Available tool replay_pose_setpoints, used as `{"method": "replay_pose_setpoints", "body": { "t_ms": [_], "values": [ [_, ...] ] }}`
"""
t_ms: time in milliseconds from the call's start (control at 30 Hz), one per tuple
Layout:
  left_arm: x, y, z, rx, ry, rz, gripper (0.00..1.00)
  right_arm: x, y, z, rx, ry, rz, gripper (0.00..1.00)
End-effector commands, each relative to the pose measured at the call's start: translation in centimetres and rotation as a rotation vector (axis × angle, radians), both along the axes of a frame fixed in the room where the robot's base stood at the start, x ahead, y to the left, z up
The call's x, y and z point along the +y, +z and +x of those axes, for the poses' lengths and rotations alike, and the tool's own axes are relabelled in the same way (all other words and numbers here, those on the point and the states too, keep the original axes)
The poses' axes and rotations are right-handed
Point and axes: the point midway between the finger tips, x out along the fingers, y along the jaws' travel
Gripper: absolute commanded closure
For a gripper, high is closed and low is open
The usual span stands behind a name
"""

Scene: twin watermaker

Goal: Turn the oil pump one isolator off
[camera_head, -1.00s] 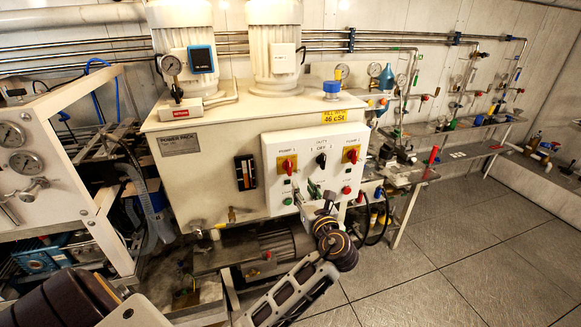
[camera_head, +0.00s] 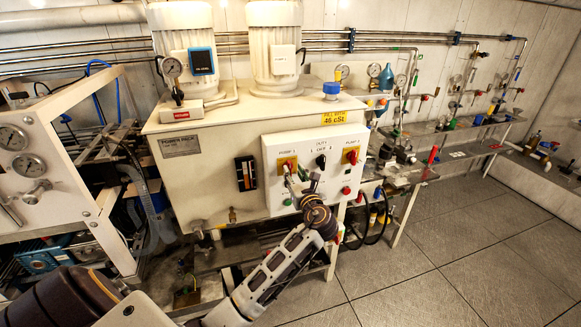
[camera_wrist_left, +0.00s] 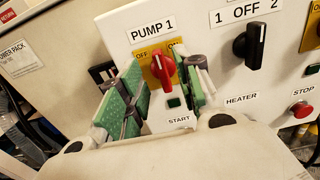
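The oil pump one isolator (camera_wrist_left: 162,68) is a red rotary handle on a yellow plate under the PUMP 1 label. In the wrist view its handle stands roughly upright, leaning slightly left; the plate's lettering is partly covered. In the head view the isolator (camera_head: 287,164) is on the left of the white control panel (camera_head: 325,185). My left gripper (camera_head: 294,178) is at the panel, just below the isolator. In the wrist view its green-padded fingers (camera_wrist_left: 163,88) are open, one on each side of the red handle, with gaps visible. My right gripper is not in view.
A second red isolator (camera_head: 351,156) is at the panel's right. Floor at right is clear.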

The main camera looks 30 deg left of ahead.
Motion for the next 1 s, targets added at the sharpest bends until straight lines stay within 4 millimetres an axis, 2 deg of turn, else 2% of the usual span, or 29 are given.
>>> {"method": "replay_pose_setpoints", "body": {
  "t_ms": [333, 767, 867, 1000],
  "values": [
    [2.9, 0.1, 2.5, 0.000, 0.000, 0.000, 0.66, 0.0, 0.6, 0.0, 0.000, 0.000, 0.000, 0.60],
    [3.5, 0.0, 2.9, 0.000, 0.000, -0.001, 0.66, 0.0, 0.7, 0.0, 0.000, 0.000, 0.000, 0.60],
    [3.5, 0.0, 2.9, 0.000, 0.000, -0.001, 0.75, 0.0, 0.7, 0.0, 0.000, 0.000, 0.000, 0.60],
    [3.4, 0.0, 2.9, 0.000, 0.000, -0.001, 0.93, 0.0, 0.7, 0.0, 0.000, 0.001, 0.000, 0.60]
  ]
}}
